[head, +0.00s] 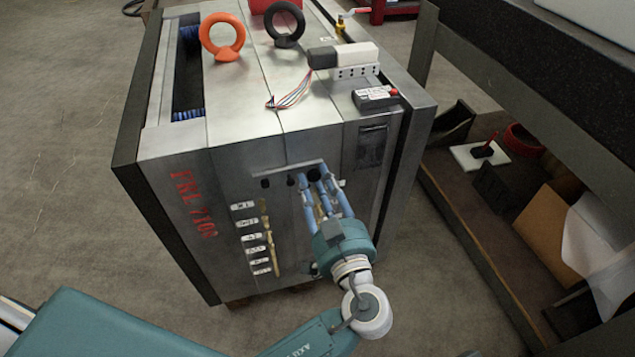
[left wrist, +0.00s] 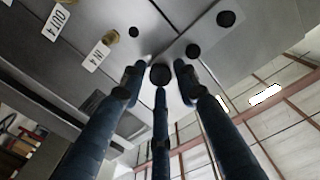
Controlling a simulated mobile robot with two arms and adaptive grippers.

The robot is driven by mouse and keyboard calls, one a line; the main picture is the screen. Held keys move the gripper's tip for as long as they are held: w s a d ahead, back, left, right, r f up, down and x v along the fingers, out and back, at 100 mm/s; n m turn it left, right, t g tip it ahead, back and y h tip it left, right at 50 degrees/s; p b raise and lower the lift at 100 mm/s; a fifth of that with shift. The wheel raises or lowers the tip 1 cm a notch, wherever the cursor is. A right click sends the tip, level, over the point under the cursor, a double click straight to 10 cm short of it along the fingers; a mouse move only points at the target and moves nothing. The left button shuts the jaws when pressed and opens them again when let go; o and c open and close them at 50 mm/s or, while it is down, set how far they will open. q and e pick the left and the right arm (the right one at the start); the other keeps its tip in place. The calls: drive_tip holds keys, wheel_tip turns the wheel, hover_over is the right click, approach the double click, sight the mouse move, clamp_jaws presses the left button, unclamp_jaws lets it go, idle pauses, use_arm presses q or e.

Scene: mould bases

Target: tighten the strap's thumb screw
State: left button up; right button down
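My left gripper (head: 317,183) is at the front face of the metal mould base (head: 225,165), its blue fingers reaching up to a narrow grey bar (head: 284,171) there. In the left wrist view its three fingertips (left wrist: 160,72) stand around a round dark knob (left wrist: 160,75), possibly the thumb screw. Two fingers are on either side and one is below. I cannot tell whether they touch it. Other dark round spots (left wrist: 227,18) lie nearby on the face. No strap is clearly recognisable. My right gripper is not in view.
Labelled brass fittings (head: 267,240) run down the front face left of my gripper. On top are an orange lifting eye (head: 223,37), a black one (head: 285,24) and a connector with loose wires (head: 288,97). A cluttered shelf (head: 450,205) stands at the right.

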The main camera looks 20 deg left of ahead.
use_arm(q)
clamp_jaws()
drive_tip(key=shift+m, duration=0.8)
unclamp_jaws()
